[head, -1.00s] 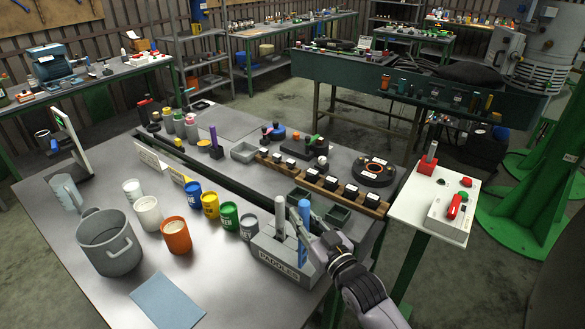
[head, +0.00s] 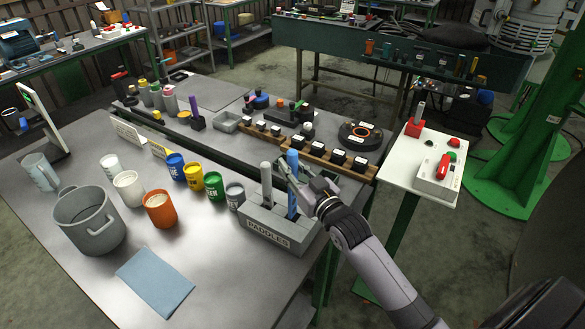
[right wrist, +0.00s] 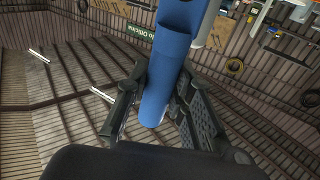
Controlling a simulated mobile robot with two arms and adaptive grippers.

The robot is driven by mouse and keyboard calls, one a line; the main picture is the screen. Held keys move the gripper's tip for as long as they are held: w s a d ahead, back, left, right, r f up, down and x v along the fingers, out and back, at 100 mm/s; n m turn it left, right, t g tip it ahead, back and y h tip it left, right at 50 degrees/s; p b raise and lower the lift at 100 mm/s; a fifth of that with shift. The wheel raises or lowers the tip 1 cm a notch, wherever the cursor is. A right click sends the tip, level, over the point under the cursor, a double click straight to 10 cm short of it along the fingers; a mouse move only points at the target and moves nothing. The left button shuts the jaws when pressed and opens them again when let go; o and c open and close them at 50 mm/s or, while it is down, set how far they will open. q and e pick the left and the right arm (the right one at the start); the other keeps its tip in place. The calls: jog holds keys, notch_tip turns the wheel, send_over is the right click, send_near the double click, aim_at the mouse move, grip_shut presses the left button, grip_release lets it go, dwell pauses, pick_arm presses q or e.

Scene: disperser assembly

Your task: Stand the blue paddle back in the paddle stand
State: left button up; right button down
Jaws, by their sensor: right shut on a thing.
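The blue paddle (head: 292,204) is upright at the right part of the grey paddle stand (head: 268,233), which is labelled PADDLES. Its lower end meets the stand in the picture, but I cannot tell how deep it sits in a slot. My right gripper (head: 289,178) comes in from the right and is shut on the blue paddle's handle. In the right wrist view the blue handle (right wrist: 170,65) runs between the two fingers (right wrist: 155,110). A grey paddle (head: 266,182) stands upright in the stand, left of the blue one. My left gripper is not in view.
A row of coloured paint cups, with the grey cup (head: 235,195) nearest, stands left of the stand. A wooden rack (head: 325,160) with black-topped pieces lies behind it. A white control panel (head: 425,165) stands to the right. A blue cloth (head: 155,280) lies at the front.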

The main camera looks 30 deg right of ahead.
notch_tip(320, 180, down, 5)
jog(key=b, duration=0.4)
jog(key=shift+r, duration=0.1)
notch_tip(320, 180, down, 2)
jog(key=shift+f+b, duration=0.1)
jog(key=shift+b, duration=0.55)
jog(key=c, duration=1.3)
grip_release()
jog(key=s, duration=1.2)
jog(key=shift+d+f, duration=0.1)
jog(key=shift+d, duration=0.3)
